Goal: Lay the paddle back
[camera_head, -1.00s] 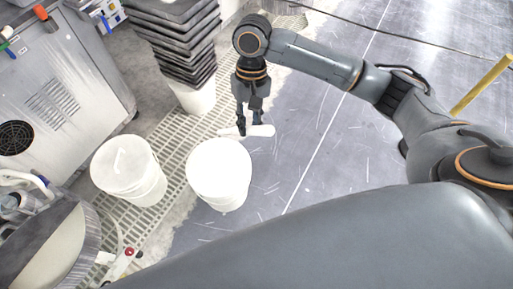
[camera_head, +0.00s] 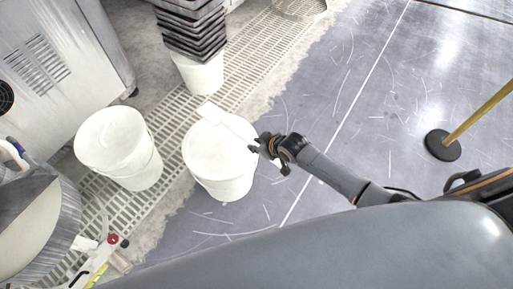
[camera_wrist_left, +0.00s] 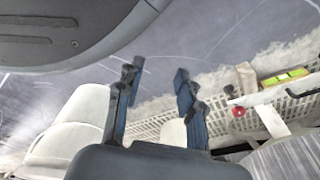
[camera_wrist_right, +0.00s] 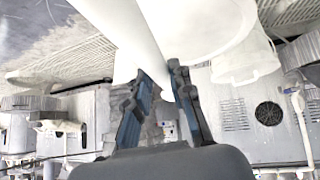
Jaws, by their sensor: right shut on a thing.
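My right gripper (camera_head: 264,148) is shut on the white paddle (camera_head: 229,124), at the right side of the near white bucket (camera_head: 222,185). The paddle's broad end reaches left across the bucket's top; I cannot tell whether it touches it. In the right wrist view the paddle (camera_wrist_right: 128,38) runs up from between the fingers (camera_wrist_right: 160,85), and a white bucket (camera_wrist_right: 200,25) is close beside it. My left gripper (camera_wrist_left: 156,84) is open and empty in the left wrist view. It does not show in the head view.
A second white bucket (camera_head: 117,150) stands to the left on the floor grating (camera_head: 172,132). Stacked dark trays (camera_head: 190,28) sit on another white bucket (camera_head: 200,75) at the back. A grey cabinet (camera_head: 62,50) is at left. A yellow pole (camera_head: 482,108) on a dark base stands at right, with open floor between.

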